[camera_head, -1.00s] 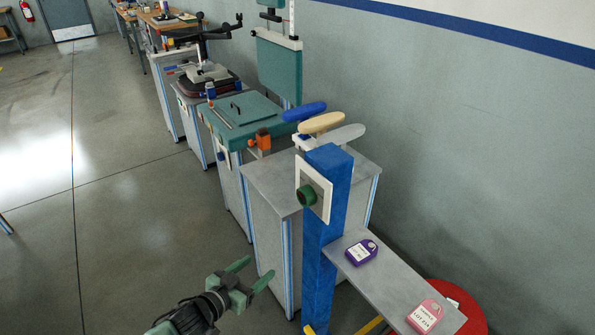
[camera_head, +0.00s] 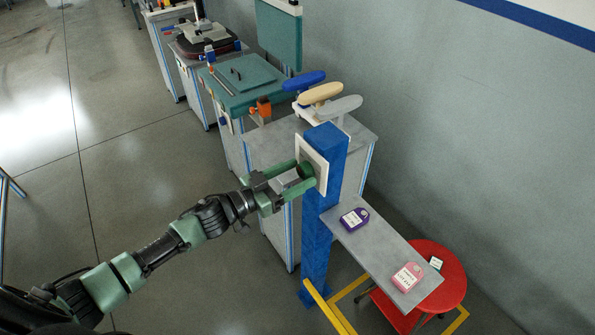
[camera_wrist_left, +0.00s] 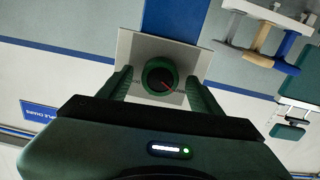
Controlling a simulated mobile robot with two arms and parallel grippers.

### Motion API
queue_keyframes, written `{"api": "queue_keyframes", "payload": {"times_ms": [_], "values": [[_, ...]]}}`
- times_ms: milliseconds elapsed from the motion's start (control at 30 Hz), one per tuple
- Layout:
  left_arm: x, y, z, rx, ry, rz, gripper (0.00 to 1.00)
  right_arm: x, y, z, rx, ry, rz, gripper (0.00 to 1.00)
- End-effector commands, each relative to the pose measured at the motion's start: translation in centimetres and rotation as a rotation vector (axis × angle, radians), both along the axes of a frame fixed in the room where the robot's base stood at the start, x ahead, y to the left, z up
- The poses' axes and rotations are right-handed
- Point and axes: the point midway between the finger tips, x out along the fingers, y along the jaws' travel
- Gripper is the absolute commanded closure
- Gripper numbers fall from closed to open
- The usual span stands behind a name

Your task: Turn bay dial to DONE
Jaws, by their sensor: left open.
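The bay dial (camera_head: 306,169) is a dark green round knob on a white square plate (camera_head: 313,150) on the blue post (camera_head: 327,150). In the left wrist view the dial (camera_wrist_left: 160,74) faces me, with a red pointer line toward its lower right. My left gripper (camera_head: 304,175) reaches the dial from the left in the head view. Its fingers (camera_wrist_left: 161,84) are open, one on each side of the dial, with gaps visible. My right gripper is not in view.
A grey shelf (camera_head: 375,240) on the post holds a purple tag (camera_head: 354,218) and a pink tag (camera_head: 407,277). A red round stool (camera_head: 450,270) stands below it. Cabinets with equipment line the wall behind the post. The floor at left is open.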

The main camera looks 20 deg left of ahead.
Motion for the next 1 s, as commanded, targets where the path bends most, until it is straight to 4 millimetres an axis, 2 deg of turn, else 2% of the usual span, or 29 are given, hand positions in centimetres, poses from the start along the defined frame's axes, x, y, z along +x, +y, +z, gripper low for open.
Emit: {"api": "queue_keyframes", "payload": {"times_ms": [333,500,567,1000], "values": [[0.40,-0.33,-0.06,0.001,0.000,0.000,0.35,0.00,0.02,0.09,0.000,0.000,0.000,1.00],[0.39,-0.32,-0.05,0.001,0.000,0.000,0.83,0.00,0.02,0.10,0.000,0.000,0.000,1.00],[0.39,-0.31,-0.04,0.001,0.000,0.000,0.98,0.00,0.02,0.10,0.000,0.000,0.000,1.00],[0.38,-0.30,-0.06,0.080,-0.061,0.000,0.98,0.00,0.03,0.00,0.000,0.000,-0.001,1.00]]}}
